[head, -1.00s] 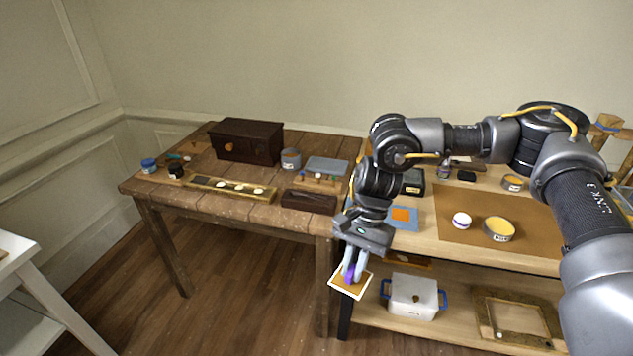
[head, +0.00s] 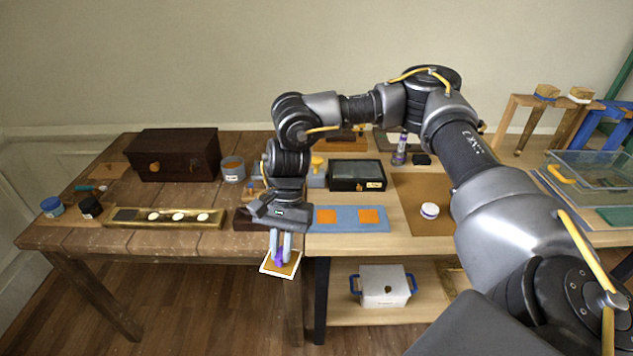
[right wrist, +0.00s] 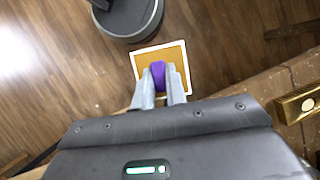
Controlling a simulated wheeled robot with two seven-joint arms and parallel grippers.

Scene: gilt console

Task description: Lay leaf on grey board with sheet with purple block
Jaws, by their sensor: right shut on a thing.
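My right gripper (head: 280,250) is shut on the purple block (right wrist: 158,76), which stands on a white-edged sheet (head: 294,270) with a gold-orange leaf face (right wrist: 175,58). The sheet hangs roughly level in the air, over the floor at the front edge of the tables in the head view. The blue-grey board (head: 350,227) lies on the light table, to the right of and behind the gripper. Two orange squares (head: 328,216) (head: 369,216) lie on it; its left end is partly hidden by my right gripper. My left gripper is out of view.
A black-framed box (head: 357,176) stands behind the board. A white jar (head: 429,210) sits on a brown mat (head: 412,190) to the right. A gilt strip with pale discs (head: 167,218) lies on the dark table.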

